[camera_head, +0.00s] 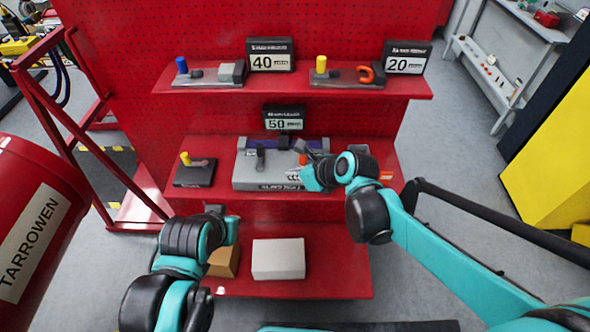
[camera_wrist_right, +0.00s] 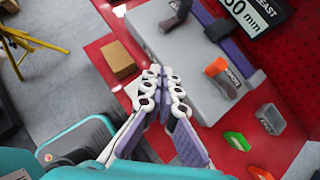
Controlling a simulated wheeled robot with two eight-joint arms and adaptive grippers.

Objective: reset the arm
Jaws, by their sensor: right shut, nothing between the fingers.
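My right gripper (camera_head: 306,166) is shut and empty in front of the right part of a large grey block device (camera_head: 262,186) on the middle shelf. In the right wrist view, my right gripper's fingers (camera_wrist_right: 158,78) are together, and the grey device (camera_wrist_right: 150,32) lies just beyond them. An orange-and-grey lever (camera_wrist_right: 222,76) and a dark lever (camera_wrist_right: 176,14) stand on the device. I cannot tell from these views whether the gripper touches the device. My left arm ends low at the left, in front of the lower shelf; its gripper (camera_head: 214,210) is mostly hidden behind the arm.
The red rack has a top shelf (camera_head: 300,92) with two small devices and number signs. A small device with a yellow knob (camera_head: 194,172) sits left on the middle shelf. A cardboard box (camera_head: 224,262) and white box (camera_head: 278,259) stand on the lower shelf. A red barrel (camera_head: 60,200) stands left.

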